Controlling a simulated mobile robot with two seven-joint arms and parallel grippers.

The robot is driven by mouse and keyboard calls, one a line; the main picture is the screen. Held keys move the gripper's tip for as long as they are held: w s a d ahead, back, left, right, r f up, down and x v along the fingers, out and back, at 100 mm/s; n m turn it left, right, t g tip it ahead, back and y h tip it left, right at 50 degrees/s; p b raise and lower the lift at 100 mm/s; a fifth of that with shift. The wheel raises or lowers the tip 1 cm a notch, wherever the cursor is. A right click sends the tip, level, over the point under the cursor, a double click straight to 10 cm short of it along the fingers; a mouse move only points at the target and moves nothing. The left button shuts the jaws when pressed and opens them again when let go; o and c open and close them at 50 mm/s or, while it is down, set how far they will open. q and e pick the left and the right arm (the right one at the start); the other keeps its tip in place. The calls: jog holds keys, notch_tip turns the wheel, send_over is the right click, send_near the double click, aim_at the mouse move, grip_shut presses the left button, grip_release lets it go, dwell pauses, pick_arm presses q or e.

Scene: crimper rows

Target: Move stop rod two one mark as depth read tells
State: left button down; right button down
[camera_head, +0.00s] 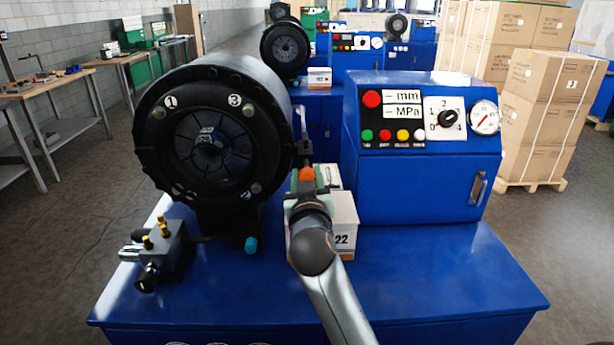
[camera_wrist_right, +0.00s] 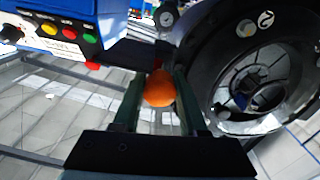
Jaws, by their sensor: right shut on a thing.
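The black round crimper head (camera_head: 213,135) faces me with numbered marks; 1 and 3 read clearly. Its opening shows at right in the right wrist view (camera_wrist_right: 250,85), with a 2 near its rim. My right gripper (camera_head: 306,176) is shut on an orange knob (camera_wrist_right: 159,88), just right of the head. The knob sits between the two fingers. A thin grey rod (camera_head: 303,122) shows above it; whether they join I cannot tell. The blue console's display (camera_head: 402,103) shows dashes by mm and MPa. My left gripper is not in view.
The blue console (camera_head: 420,180) with a dial (camera_head: 446,118) and gauge (camera_head: 485,117) stands close right of my arm. A white box (camera_head: 343,225) marked 22 sits beside my wrist. A valve block (camera_head: 158,250) lies front left. The blue bench top (camera_head: 450,285) is clear front right.

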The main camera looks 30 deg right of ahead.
dwell(0.9)
jog(key=shift+x, duration=1.1)
jog(key=shift+r, duration=0.2)
jog(key=shift+c, duration=2.2)
grip_release()
jog(key=shift+w+f, duration=0.1)
jog(key=shift+f, duration=0.05)
